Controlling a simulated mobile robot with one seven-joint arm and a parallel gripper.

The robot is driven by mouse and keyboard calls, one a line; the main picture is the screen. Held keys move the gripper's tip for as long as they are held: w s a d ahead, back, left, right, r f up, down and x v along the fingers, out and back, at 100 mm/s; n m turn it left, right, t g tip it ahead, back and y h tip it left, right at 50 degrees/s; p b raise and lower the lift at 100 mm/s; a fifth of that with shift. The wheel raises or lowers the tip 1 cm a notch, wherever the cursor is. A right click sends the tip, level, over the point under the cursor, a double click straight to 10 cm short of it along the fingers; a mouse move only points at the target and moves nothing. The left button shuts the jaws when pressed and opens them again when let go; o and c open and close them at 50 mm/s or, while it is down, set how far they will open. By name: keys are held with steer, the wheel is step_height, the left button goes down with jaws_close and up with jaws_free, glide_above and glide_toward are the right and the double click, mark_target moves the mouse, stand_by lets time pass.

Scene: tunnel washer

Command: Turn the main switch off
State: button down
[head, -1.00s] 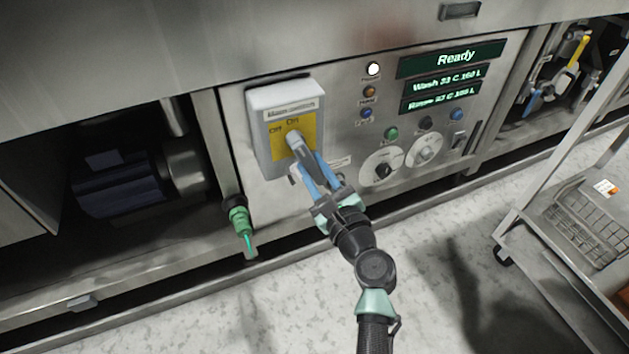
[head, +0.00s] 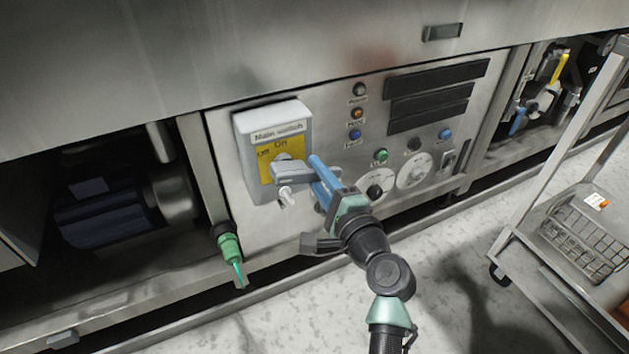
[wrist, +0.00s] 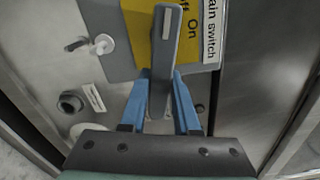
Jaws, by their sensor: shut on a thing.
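The main switch is a grey box (head: 247,126) with a yellow plate (head: 263,163) marked Off and On. Its grey lever (head: 290,174) lies roughly level, its free end pointing right in the head view. In the wrist view the lever (wrist: 168,50) runs up between the blue fingers. My gripper (head: 322,173) is shut on the lever's free end; in the wrist view its fingers (wrist: 161,95) sit on both sides of it. The three display panels (head: 431,95) are dark, and the white lamp (head: 359,89) is unlit.
A green-handled nozzle (head: 229,247) hangs at the panel's lower left. Dials (head: 416,171) and buttons sit right of the switch, close to my gripper. A metal cart (head: 570,250) with a wire basket stands at the right. The floor in front is clear.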

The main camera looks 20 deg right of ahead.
steer(key=shift+d+r+n, duration=0.1)
steer(key=shift+r+n, duration=0.15)
steer(key=shift+n, duration=0.45)
steer(key=shift+r+n, duration=0.25)
steer(key=shift+n, duration=0.45)
steer(key=c, duration=0.6)
jaws_free()
steer(key=shift+r, duration=0.1)
steer(key=shift+c, duration=0.2)
steer(key=s+p, duration=0.3)
steer(key=s, duration=1)
steer(key=shift+d+p, duration=0.2)
steer(key=shift+p, duration=0.2)
